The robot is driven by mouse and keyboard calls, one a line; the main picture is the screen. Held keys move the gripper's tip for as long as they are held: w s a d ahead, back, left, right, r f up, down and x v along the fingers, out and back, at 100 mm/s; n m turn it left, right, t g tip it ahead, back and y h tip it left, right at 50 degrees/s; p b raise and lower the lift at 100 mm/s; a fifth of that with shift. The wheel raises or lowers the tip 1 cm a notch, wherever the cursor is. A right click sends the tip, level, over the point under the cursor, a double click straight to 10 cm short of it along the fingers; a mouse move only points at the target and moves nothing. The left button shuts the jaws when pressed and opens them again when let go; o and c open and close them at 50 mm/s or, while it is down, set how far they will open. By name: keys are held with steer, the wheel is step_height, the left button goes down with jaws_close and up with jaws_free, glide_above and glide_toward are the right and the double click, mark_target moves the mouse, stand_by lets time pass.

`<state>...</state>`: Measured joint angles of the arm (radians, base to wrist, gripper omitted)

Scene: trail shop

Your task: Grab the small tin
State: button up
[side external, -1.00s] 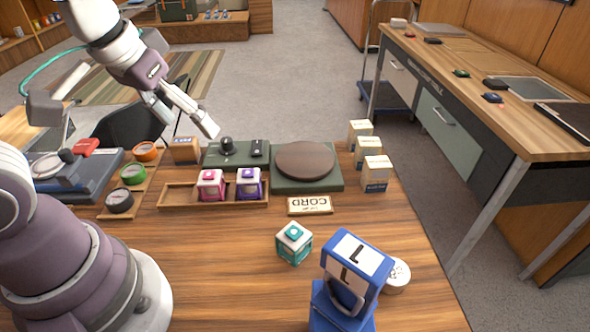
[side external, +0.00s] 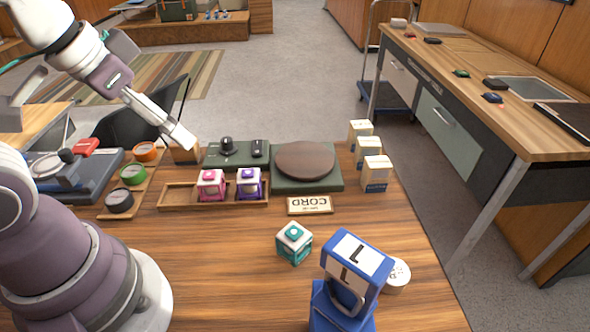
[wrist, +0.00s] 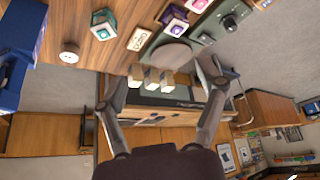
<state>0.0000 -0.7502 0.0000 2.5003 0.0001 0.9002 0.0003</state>
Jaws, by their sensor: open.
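A small round white tin (side external: 397,275) with dark print on its lid stands on the wooden table, partly behind a blue dispenser marked L (side external: 352,265). In the wrist view the tin (wrist: 69,52) shows at the upper left, beside the blue dispenser (wrist: 18,55). My gripper (side external: 185,138) is in the air above the far left part of the table, well away from the tin. In the wrist view my gripper (wrist: 158,85) has its fingers spread apart with nothing held between them.
A teal-trimmed cube (side external: 294,243) stands left of the tin. A wooden tray (side external: 175,195) holds pink and purple cubes. Behind are a green scale with a round brown plate (side external: 305,160) and several small cartons (side external: 376,174).

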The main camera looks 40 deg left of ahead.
steer(key=shift+o, duration=1)
